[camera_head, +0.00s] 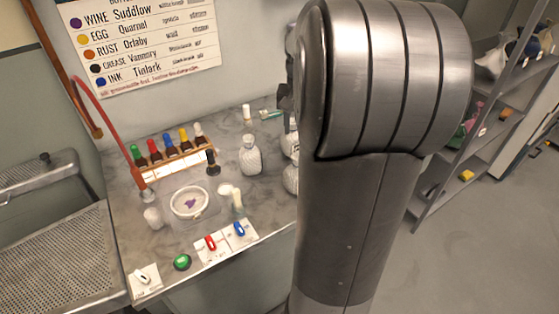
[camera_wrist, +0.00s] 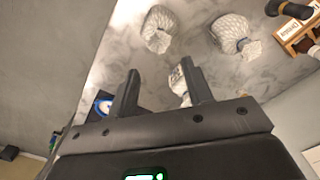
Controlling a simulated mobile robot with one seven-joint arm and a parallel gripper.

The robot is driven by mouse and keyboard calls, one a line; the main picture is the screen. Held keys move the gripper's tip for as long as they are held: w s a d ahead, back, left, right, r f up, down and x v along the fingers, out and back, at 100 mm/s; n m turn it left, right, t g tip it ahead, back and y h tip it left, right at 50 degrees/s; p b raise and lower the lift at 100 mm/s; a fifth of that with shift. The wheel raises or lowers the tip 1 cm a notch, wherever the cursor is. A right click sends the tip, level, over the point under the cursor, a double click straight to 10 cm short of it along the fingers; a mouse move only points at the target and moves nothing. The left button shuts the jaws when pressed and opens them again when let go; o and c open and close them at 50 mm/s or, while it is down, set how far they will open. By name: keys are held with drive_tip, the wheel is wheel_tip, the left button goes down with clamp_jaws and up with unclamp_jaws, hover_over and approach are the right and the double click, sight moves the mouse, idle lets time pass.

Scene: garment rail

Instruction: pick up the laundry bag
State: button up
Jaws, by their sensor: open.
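White, textured, rounded bags stand on the grey marbled counter (camera_head: 122,195); I cannot tell which one is the laundry bag. In the head view one bag (camera_head: 251,156) stands clear, and two more (camera_head: 291,180) are partly hidden behind my arm. The wrist view shows two such bags, one (camera_wrist: 158,28) beyond the fingertips and one (camera_wrist: 237,36) to the right. My gripper (camera_wrist: 161,80) is open, its fingers apart and touching neither of these bags. A small whitish item (camera_wrist: 179,84) shows beside the right finger. My arm hides most of the gripper in the head view.
A rack of dropper bottles (camera_head: 172,163), a round white dish (camera_head: 189,202), small jars and a panel with red and blue switches (camera_head: 225,240) crowd the counter's left. A perforated metal drainer (camera_head: 60,248) adjoins it. A shelf unit (camera_head: 480,130) stands right, with bare floor before it.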

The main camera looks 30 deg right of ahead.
wheel_tip(320, 180, down, 5)
drive_tip(key=shift+d+f, duration=0.15)
drive_tip(key=shift+f, duration=0.05)
drive_tip(key=shift+s+a+f, duration=0.1)
drive_tip(key=shift+f, duration=1.3)
drive_tip(key=shift+a+f, duration=0.1)
drive_tip(key=shift+f, duration=1.25)
clamp_jaws()
